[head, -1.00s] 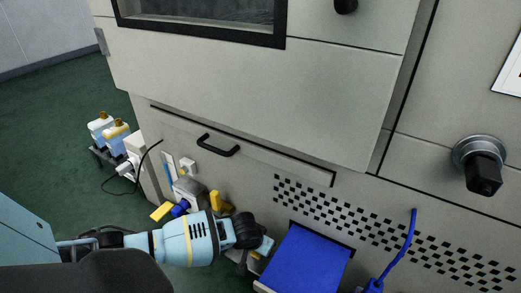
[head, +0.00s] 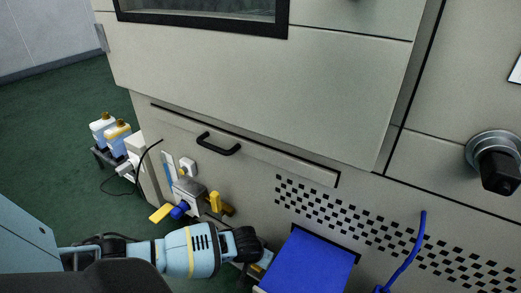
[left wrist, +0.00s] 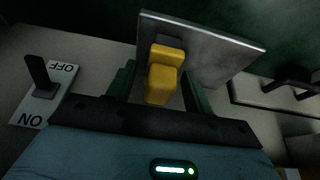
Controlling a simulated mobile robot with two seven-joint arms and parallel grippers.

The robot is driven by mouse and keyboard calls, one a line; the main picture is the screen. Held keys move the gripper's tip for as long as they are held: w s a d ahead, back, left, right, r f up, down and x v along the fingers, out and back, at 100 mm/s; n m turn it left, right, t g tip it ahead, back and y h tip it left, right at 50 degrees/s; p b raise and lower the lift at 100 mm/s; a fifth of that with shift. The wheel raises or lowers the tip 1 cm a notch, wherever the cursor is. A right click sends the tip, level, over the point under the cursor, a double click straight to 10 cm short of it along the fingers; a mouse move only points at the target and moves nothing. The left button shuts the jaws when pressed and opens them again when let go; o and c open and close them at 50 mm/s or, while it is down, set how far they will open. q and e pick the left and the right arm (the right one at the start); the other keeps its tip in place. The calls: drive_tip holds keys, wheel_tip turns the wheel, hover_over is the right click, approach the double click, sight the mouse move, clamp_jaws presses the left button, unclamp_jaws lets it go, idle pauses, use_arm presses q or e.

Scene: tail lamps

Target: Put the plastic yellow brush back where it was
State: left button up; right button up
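My left gripper (head: 256,256) hangs low in front of the cabinet's lower panel, its fingertips mostly hidden in the head view. In the left wrist view a yellow plastic piece (left wrist: 163,80), perhaps the brush, stands between my two dark green fingers (left wrist: 158,88). A flat grey plate (left wrist: 215,55) lies across behind it. Whether the fingers press on the yellow piece is unclear. In the head view two other yellow parts, one lying (head: 160,213) and one upright (head: 215,202), are by a grey metal fitting (head: 189,189). My right gripper is not in view.
A blue panel (head: 308,262) juts out right of my left gripper. A blue hose (head: 408,250) hangs further right. A drawer-like panel with a black handle (head: 218,145) is above. Bottles (head: 118,138) stand at left. The wrist view shows an ON/OFF switch (left wrist: 42,78).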

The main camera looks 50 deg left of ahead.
use_arm(q)
drive_tip(key=shift+r, duration=0.25)
drive_tip(key=p+v, duration=0.6)
drive_tip(key=v, duration=0.6)
drive_tip(key=shift+p, duration=0.4)
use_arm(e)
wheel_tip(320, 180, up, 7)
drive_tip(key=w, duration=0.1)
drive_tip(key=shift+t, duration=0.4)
use_arm(q)
drive_tip(key=shift+f, duration=0.1)
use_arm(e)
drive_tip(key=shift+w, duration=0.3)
